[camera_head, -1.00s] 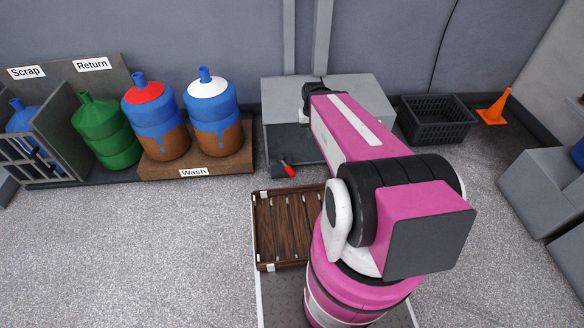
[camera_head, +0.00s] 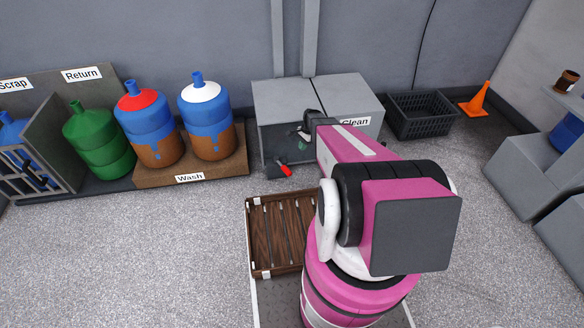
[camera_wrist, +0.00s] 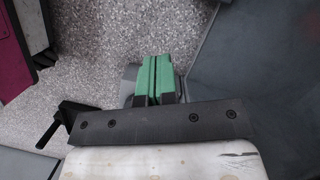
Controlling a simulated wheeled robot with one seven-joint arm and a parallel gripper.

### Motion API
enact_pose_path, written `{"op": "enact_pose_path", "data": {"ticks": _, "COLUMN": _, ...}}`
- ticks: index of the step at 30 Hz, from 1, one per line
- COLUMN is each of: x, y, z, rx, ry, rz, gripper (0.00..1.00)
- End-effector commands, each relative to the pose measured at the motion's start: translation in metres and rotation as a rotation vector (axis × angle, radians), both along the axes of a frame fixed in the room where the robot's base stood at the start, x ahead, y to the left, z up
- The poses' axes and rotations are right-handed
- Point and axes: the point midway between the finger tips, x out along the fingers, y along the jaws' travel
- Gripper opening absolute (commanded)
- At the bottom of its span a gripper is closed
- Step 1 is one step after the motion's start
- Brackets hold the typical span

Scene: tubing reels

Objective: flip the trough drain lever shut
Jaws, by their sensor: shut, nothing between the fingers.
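The grey trough (camera_head: 277,92) stands against the back wall. Its drain lever, with a red handle (camera_head: 285,170), sticks out low at the front left of the trough and points down to the right. My gripper (camera_head: 303,140) is in front of the trough's front face, above and a little right of the lever, and apart from it in the head view. In the wrist view the green fingers (camera_wrist: 153,78) are together with nothing between them. A grey rounded part shows behind them, and I cannot tell what it is. The red handle does not show in the wrist view.
A wooden slatted rack (camera_head: 275,235) lies in front of the trough. Several bottles, including a green one (camera_head: 98,140), stand at the left. A black crate (camera_head: 420,117) and an orange cone (camera_head: 475,100) are at the right. Speckled floor at the left is clear.

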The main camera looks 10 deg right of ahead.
Motion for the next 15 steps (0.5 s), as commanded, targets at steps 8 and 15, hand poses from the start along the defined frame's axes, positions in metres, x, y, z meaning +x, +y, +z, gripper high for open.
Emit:
{"op": "enact_pose_path", "data": {"ticks": 8, "x": 0.000, "y": 0.000, "z": -0.001, "rx": 0.001, "ry": 0.001, "rz": -0.005, "gripper": 0.00}}
{"op": "enact_pose_path", "data": {"ticks": 15, "x": 0.000, "y": 0.002, "z": -0.011, "rx": 0.000, "ry": 0.001, "rz": -0.004, "gripper": 0.00}}
